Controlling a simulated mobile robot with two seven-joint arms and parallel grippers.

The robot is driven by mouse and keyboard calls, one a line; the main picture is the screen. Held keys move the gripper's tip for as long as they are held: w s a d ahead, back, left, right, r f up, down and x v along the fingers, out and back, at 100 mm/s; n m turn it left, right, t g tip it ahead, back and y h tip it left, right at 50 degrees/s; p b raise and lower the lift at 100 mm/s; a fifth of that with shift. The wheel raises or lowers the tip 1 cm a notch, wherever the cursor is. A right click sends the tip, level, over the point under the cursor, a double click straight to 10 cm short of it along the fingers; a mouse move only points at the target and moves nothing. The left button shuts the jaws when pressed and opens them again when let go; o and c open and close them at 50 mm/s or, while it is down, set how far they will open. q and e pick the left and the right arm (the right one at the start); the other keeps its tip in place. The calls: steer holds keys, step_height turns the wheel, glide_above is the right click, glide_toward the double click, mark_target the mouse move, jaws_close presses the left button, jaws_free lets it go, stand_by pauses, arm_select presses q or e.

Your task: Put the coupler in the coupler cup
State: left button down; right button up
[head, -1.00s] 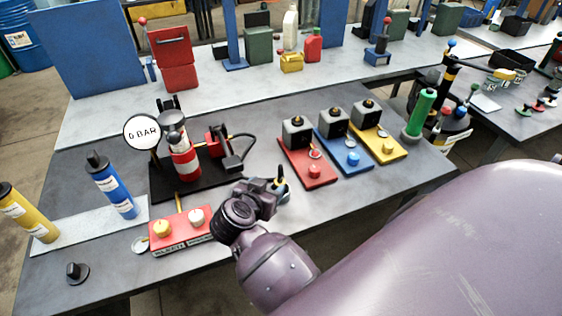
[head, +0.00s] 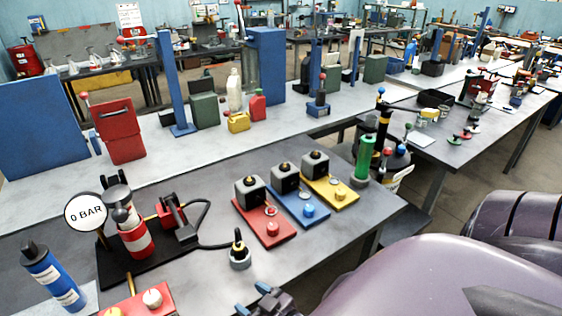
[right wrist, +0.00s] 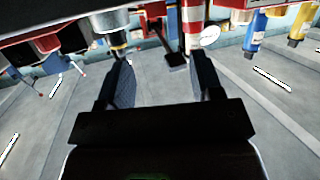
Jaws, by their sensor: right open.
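The coupler (head: 238,240) is a small black fitting with a yellow band, on the end of a black hose. It stands upright in the grey coupler cup (head: 240,261) on the dark bench. My right gripper (head: 256,299) is at the bottom of the head view, in front of the cup and apart from it. In the right wrist view its jaws (right wrist: 163,78) are open with nothing between them. That view is upside down; the cup (right wrist: 112,20) and the coupler (right wrist: 118,42) show beyond the left-hand finger. My left gripper is out of view.
A pump with a 0 BAR gauge (head: 86,213) stands left of the cup. Red (head: 272,240), blue (head: 309,221) and yellow (head: 341,205) plates with grey blocks lie behind it to the right. The bench right of the cup is clear.

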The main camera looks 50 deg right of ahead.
steer(key=s+d+f+g+h, duration=0.1)
steer(key=s+d+f+g, duration=0.2)
steer(key=s+f, duration=0.2)
steer(key=shift+s+f+g, duration=0.4)
steer(key=shift+f, duration=0.05)
steer(key=shift+d, duration=0.1)
steer(key=w+f+b, duration=0.1)
steer(key=b, duration=0.1)
steer(key=shift+f+b, duration=0.25)
steer(key=shift+b, duration=0.15)
